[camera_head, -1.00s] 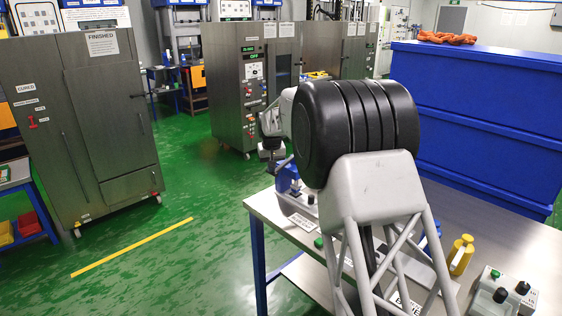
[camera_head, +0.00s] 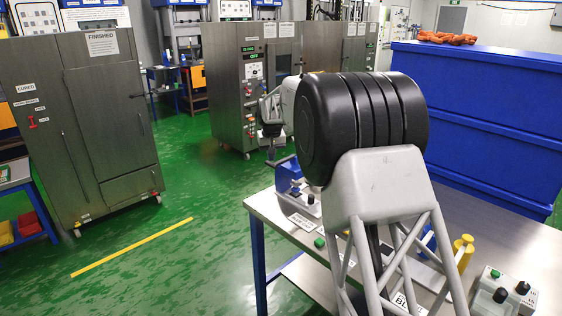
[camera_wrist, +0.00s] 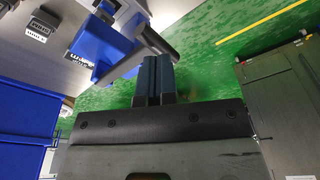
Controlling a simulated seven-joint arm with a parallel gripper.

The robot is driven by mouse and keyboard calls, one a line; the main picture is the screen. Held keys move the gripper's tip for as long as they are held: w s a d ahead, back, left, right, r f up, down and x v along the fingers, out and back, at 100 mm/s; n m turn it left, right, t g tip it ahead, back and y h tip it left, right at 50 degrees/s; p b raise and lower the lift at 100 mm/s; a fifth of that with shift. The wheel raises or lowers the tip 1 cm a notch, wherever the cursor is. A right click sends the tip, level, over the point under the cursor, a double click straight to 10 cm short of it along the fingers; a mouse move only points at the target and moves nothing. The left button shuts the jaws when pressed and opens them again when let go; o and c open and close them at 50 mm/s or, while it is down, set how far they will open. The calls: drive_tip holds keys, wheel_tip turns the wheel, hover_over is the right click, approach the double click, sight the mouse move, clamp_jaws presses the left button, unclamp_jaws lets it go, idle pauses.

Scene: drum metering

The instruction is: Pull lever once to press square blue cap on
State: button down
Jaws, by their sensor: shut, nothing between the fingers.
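A blue press (camera_head: 288,174) stands at the left end of the steel table, and its blue body (camera_wrist: 98,48) fills the upper left of the wrist view. A grey lever arm (camera_wrist: 152,40) sticks out from it, close to my fingertips. My gripper (camera_wrist: 155,62) is shut and empty, with its two dark blue fingers together beside the lever. I cannot tell whether they touch it. In the head view my gripper (camera_head: 271,150) hangs just left of the press, partly hidden by my own arm. I cannot make out a square blue cap.
The steel table (camera_head: 520,240) also holds a yellow bottle (camera_head: 463,252) and a control box with black knobs (camera_head: 500,292). Large blue bins (camera_head: 480,120) stand behind it. Green floor (camera_head: 180,260) lies open to the left, before a grey cabinet (camera_head: 85,130).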

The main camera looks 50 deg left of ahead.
drive_tip(key=shift+r, duration=1.05)
idle(0.4)
